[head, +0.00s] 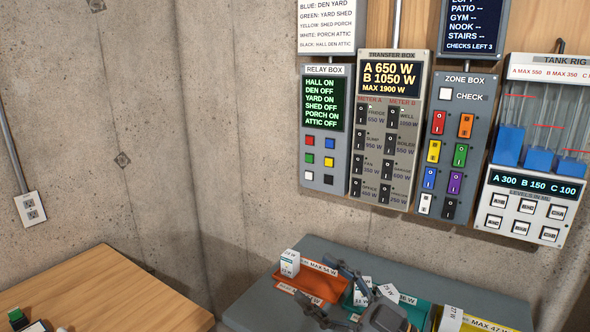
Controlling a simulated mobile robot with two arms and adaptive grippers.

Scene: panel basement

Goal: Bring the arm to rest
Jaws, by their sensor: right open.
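My right gripper (317,283) shows at the bottom, over the grey table (262,302). Its two fingers are spread apart, with nothing seen between them except the orange tray (318,287) behind or below. Whether the fingers touch the tray cannot be told. My left gripper is not in view.
The orange tray, a teal tray (416,312) and a yellow tray (475,322) hold or carry small labelled blocks. A wooden table (95,290) stands at left. The wall bears the relay box (325,172), transfer box (386,172), zone box (458,140) and tank rig (528,180).

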